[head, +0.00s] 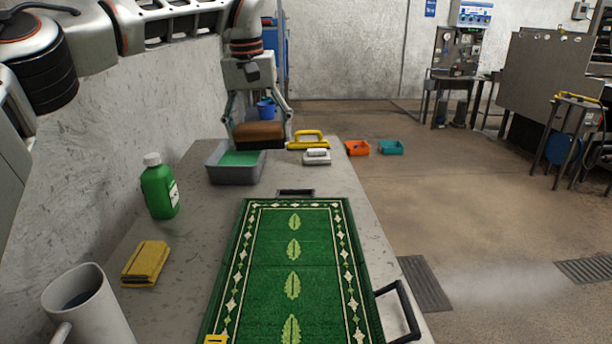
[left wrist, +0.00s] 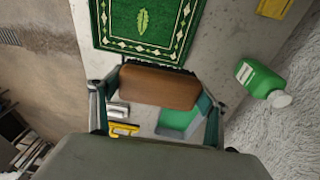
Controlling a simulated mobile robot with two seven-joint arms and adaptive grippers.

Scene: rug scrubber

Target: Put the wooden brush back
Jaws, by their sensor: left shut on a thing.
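The wooden brush (head: 259,133) is a brown block with dark bristles below. My left gripper (head: 259,130) is shut on it, one finger at each end. In the head view it is at the far end of the table, just behind the grey tub. The left wrist view shows the brush (left wrist: 158,87) between the fingers of my left gripper (left wrist: 156,98), with its bristle edge toward the green rug. Whether the bristles touch the table is hard to tell. My right gripper is not in view.
A grey tub (head: 213,175) with green contents stands near the brush. A yellow-handled tool (head: 309,140) and a white-grey brush (head: 316,157) lie right of it. The rug (head: 262,270) covers the table's middle.

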